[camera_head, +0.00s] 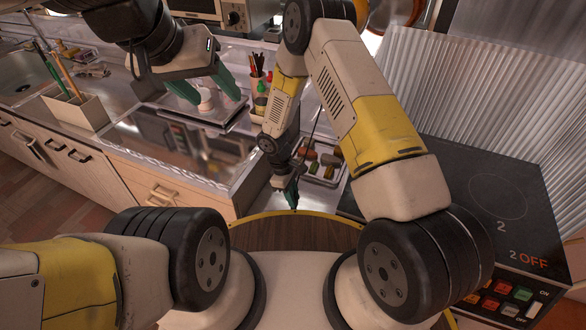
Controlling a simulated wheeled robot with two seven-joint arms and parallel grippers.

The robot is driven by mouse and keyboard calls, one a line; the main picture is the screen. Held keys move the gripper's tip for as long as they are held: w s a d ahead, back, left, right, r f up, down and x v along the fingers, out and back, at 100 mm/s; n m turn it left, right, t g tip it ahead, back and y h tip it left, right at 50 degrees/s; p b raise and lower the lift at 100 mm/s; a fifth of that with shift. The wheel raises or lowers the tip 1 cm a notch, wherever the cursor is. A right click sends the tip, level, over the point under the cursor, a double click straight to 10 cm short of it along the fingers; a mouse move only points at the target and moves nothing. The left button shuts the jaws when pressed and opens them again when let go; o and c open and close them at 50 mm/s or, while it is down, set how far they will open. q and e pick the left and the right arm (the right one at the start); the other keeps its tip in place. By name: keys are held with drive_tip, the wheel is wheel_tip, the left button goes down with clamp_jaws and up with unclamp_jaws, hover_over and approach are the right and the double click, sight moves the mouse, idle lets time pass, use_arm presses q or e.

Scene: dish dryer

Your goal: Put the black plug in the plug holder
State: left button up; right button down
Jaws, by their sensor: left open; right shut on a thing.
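My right gripper (289,194) points down in the middle of the view, in front of the counter and above the brown round top near my base. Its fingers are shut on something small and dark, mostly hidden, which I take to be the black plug. A thin black line like a cord (317,118) runs up behind my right arm. I cannot make out the plug holder.
A tray of small food items (322,166) sits just right of my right gripper. A utensil cup (258,86) stands behind. A black cooktop (490,200) is at the right. A box with sticks (77,110) and a sink (22,80) are at the left. The dark glossy counter panel (180,140) is clear.

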drive_tip(key=shift+f, duration=0.1)
drive_tip(key=c, duration=1.3)
unclamp_jaws()
